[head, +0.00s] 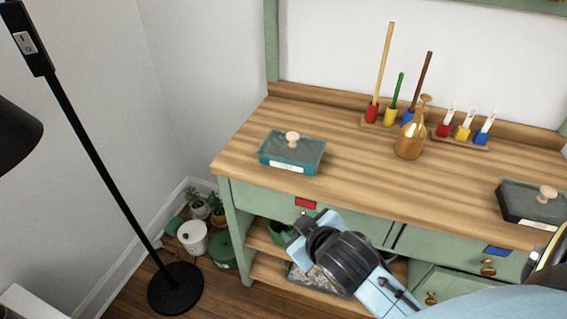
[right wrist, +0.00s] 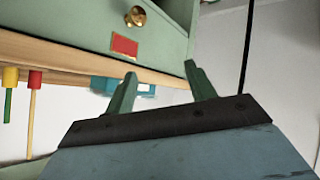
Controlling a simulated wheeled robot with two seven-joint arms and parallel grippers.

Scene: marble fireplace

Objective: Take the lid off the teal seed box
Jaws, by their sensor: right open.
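The teal seed box (head: 276,162) sits on the wooden bench top toward its left end. Its lid (head: 305,150) is on, with a pale round knob (head: 292,138) on top. Part of the box shows in the right wrist view (right wrist: 122,88), at the bench edge beyond my fingers. My right gripper (right wrist: 160,68) is open and empty, apart from the box, in front of the bench near the red-labelled drawer. Its fingertips cannot be made out clearly in the head view. My left gripper is not in view.
A dark lidded box (head: 517,202) stands at the bench's right. Tools in coloured holders (head: 390,115), a brass bottle (head: 409,140) and a tube rack (head: 462,140) stand at the back. The bench front edge and drawer knob (right wrist: 135,16) are near my gripper. A black lamp (head: 95,150) stands left.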

